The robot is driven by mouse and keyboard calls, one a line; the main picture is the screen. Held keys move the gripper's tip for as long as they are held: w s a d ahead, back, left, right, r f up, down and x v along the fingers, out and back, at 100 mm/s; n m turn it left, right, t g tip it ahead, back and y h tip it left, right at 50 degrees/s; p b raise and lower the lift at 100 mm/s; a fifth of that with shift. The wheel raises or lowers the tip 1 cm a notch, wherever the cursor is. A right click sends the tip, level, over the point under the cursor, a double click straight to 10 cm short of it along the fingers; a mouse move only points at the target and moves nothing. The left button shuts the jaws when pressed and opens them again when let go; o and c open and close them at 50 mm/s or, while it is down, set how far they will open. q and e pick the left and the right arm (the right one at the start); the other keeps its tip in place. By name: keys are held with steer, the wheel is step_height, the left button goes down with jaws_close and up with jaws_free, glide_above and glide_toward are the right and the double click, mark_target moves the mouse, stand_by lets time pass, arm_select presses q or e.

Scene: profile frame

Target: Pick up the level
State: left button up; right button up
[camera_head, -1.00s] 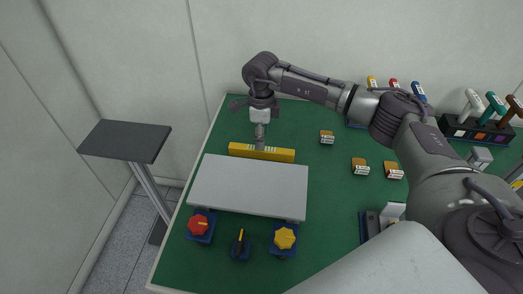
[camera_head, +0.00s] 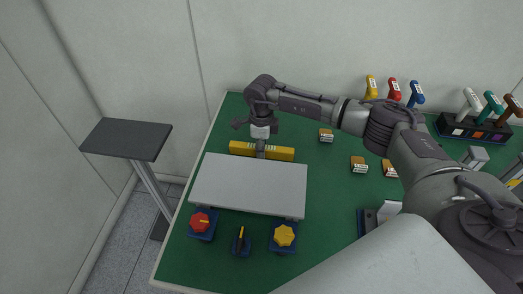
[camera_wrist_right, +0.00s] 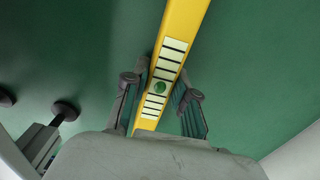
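The level is a yellow bar (camera_head: 276,154) with pale, dark-lined markings, lying on the green table behind a grey panel. It also shows in the right wrist view (camera_wrist_right: 183,27), running between my fingers, with a round green spot amid the markings. My right gripper (camera_head: 260,148) points down at the level's middle. In the right wrist view its two fingers (camera_wrist_right: 161,98) are apart, one on each side of the level, with some gap showing. Whether the fingertips touch it is unclear. My left gripper is not in view.
The grey panel (camera_head: 248,185) stands close in front of the level, with red (camera_head: 202,222) and yellow (camera_head: 284,236) knobs before it. Small orange-and-white blocks (camera_head: 326,135) lie to the right. Colored-handled tools (camera_head: 472,103) stand in a rack at the back right.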

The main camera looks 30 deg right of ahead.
jaws_close()
steer(key=shift+r, duration=0.15)
steer(key=shift+w+r, duration=0.1)
steer(key=shift+r, duration=0.15)
steer(key=r, duration=0.1)
steer(key=d+r+b, duration=0.1)
steer(key=r, duration=0.1)
steer(key=shift+r, duration=0.3)
steer(key=s+d+r+b, duration=0.2)
steer(key=s+d+r, duration=0.2)
steer(key=d, duration=0.5)
steer(key=shift+s+d+r, duration=0.35)
steer(key=shift+d+r, duration=0.05)
steer(key=shift+r, duration=0.95)
